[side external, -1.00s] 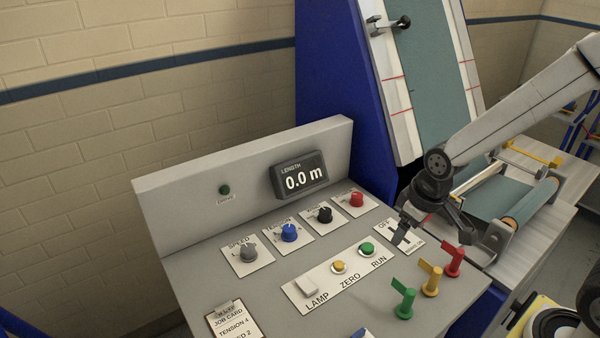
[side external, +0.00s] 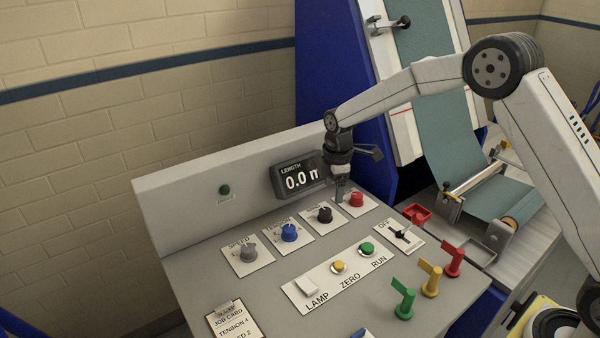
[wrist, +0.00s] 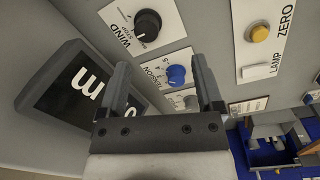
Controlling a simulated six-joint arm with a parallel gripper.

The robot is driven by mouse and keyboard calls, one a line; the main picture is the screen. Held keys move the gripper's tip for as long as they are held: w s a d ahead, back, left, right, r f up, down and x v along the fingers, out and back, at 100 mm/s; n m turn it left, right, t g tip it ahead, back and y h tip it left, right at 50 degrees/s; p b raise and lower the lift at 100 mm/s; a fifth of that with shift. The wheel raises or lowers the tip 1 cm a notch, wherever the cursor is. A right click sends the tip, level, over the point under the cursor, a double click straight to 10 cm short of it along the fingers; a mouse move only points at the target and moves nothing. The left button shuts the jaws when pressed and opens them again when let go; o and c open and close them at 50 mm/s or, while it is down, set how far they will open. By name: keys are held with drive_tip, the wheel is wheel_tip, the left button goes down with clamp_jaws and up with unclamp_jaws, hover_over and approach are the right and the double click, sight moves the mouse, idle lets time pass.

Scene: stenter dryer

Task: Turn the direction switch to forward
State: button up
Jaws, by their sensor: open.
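A black knob (side external: 324,214) sits on a white plate in the console's knob row. In the wrist view the black knob (wrist: 148,22) shows beyond the fingers, and its plate reads WIND and STOP. No plate legibly reads forward. My gripper (side external: 341,197) is open and points down, just behind and between the black knob and the red knob (side external: 356,199), apparently touching neither. In the wrist view nothing is held between the fingers of my gripper (wrist: 160,78).
The length display (side external: 299,178) stands close behind my gripper. A blue tension knob (side external: 289,232) and a grey speed knob (side external: 248,252) are to the left. A lever switch marked OFF (side external: 402,236), yellow button (side external: 339,267), green button (side external: 366,249) and coloured handles (side external: 430,279) are nearer.

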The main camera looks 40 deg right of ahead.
sight(325, 210)
drive_tip(key=shift+w+f+n, duration=0.3)
drive_tip(key=shift+w+n, duration=0.2)
drive_tip(key=shift+w, duration=0.1)
drive_tip(key=shift+w+f+n, duration=0.3)
drive_tip(key=shift+w+n, duration=0.2)
drive_tip(key=shift+w, duration=0.1)
drive_tip(key=shift+f, duration=0.1)
drive_tip(key=shift+f, duration=3.8)
clamp_jaws()
